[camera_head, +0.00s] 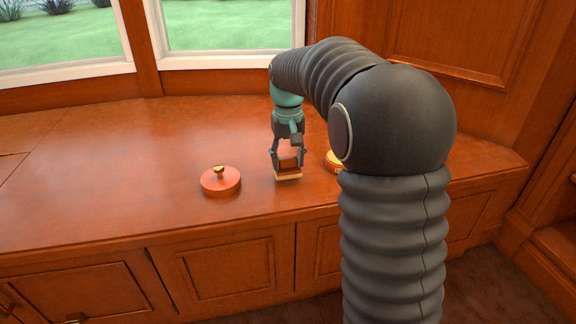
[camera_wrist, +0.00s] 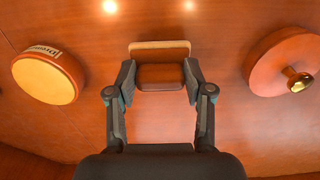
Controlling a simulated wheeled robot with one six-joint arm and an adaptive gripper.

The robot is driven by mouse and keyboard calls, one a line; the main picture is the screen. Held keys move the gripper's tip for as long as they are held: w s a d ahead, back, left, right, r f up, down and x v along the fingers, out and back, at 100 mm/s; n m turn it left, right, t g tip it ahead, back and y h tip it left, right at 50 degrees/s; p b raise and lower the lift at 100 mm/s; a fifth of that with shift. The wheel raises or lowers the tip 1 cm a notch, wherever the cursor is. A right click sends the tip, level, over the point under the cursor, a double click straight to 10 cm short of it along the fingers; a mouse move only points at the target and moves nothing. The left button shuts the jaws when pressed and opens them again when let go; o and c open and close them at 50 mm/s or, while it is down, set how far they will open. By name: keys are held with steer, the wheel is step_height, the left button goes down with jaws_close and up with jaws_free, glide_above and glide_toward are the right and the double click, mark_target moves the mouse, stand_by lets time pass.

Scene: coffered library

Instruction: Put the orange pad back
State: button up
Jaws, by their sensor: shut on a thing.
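My gripper (camera_head: 288,160) points down over the wooden bench top and is shut on a brown-orange block (camera_wrist: 160,77) with a pale tan slab along its bottom. In the head view this block (camera_head: 288,173) is low over the wood; I cannot tell whether it touches. A round tin (camera_wrist: 47,76) with a yellow-orange top and a printed label on its side stands to the left in the wrist view. The arm partly hides the tin (camera_head: 335,161) in the head view. I cannot tell which of these is the orange pad.
A round red-orange lid-like disc (camera_head: 221,182) with a brass knob lies left of my gripper; it is at the right in the wrist view (camera_wrist: 284,62). The bench top (camera_head: 110,170) is clear farther left. Windows and panelling stand behind.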

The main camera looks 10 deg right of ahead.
mark_target(288, 159)
steer(key=shift+f, duration=0.7)
steer(key=o, duration=1)
steer(key=shift+f, duration=0.1)
step_height(288, 159, up, 12)
steer(key=p, duration=0.2)
steer(key=shift+s+p, duration=0.1)
steer(key=shift+p, duration=0.3)
